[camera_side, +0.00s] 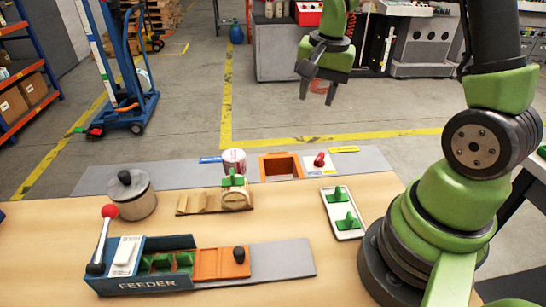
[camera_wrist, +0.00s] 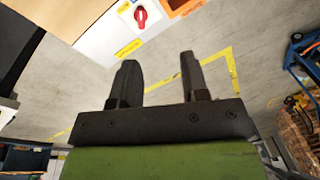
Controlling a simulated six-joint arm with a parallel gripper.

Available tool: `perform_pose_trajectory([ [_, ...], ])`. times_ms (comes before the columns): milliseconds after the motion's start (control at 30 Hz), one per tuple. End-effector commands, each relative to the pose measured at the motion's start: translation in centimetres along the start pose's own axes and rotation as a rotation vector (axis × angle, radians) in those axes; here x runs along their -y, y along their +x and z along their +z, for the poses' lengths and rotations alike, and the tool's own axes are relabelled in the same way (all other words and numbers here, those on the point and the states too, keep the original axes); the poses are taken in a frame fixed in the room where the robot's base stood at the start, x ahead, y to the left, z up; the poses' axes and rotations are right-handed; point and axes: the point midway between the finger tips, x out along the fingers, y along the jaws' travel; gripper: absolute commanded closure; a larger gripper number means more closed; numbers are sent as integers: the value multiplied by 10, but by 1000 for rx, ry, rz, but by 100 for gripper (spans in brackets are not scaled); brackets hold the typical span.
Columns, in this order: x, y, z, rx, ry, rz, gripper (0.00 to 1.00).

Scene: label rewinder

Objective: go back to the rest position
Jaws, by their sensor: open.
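My gripper (camera_side: 318,78) hangs high at the upper middle of the side view, above and behind the workbench. Its two dark fingers are apart. In the wrist view my gripper (camera_wrist: 158,75) shows both fingers spread, with only floor visible between them. Nothing is held. A small reddish shape shows between the fingers in the side view; it is too small to tell what it is.
The wooden bench (camera_side: 290,270) carries a blue FEEDER box (camera_side: 150,285), a lidded pot (camera_side: 133,203), a wooden cradle (camera_side: 190,203), a white tray with green parts (camera_side: 328,208), an orange-framed opening (camera_side: 267,167) and a red knob (camera_side: 319,159). A grey cabinet (camera_side: 285,60) stands behind. Air around my gripper looks clear.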

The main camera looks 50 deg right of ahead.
Motion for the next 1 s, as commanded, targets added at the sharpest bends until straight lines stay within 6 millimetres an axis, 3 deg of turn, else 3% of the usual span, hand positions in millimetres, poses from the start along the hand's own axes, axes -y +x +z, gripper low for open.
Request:
perform_pose_trajectory([
  [33, 5, -23, 14, -24, -67, -46, 58],
  [200, 4, -80, 61, -80, -286, -175, 58],
  [400, -17, -125, 116, -146, -540, -333, 58],
  [633, -44, -144, 155, -200, -740, -462, 58],
  [1000, -50, -146, 163, -213, -789, -492, 58],
])
